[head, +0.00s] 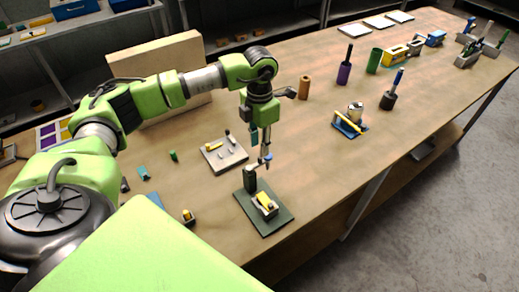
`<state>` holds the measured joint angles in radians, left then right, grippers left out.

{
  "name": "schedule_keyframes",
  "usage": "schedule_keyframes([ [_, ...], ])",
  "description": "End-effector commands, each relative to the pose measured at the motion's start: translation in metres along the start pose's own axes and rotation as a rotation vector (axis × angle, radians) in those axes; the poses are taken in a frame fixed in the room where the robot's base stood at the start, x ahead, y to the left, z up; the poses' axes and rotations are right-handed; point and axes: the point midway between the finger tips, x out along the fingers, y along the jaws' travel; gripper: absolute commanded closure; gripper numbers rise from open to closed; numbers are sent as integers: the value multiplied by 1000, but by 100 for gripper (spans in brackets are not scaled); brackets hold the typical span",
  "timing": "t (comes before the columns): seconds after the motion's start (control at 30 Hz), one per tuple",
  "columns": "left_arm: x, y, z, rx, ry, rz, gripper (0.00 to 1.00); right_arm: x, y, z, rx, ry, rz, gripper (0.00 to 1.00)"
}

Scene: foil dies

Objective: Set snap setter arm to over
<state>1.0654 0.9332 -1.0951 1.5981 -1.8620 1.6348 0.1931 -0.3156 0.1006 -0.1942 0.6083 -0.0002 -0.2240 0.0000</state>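The snap setter is likely the device on a dark green base plate (276,216) near the table's front edge. It has a black upright post (250,177) and a small block with yellow and pale parts (265,203). A small blue piece (267,158) shows near the top of the post; I cannot tell if it belongs to the setter arm. My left gripper (265,152) points down just above and right of the post, by the blue piece. Its fingers are too small to tell whether they are open or touching anything. My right gripper is not in view.
A pale tray with small pegs (223,156) lies left of the setter. A tan panel (160,72) stands behind my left arm. Bare wood (310,150) lies between.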

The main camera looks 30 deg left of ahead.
Motion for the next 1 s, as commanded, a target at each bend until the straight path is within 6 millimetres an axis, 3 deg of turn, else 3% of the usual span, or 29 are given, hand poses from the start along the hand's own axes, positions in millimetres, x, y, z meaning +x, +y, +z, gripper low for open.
schedule_keyframes([
  [0.03,7,-1,-1,0,5,-3,73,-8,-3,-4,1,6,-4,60],
  [0.3,45,-1,1,0,0,-2,73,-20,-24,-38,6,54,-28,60],
  [0.67,53,0,1,1,-1,0,73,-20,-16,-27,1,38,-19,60],
  [0.7,53,0,1,1,-1,0,75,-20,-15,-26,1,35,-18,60],
  [0.8,53,0,1,1,-1,0,100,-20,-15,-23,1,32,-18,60],
  [1.0,53,0,1,1,-1,0,100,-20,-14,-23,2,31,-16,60],
])
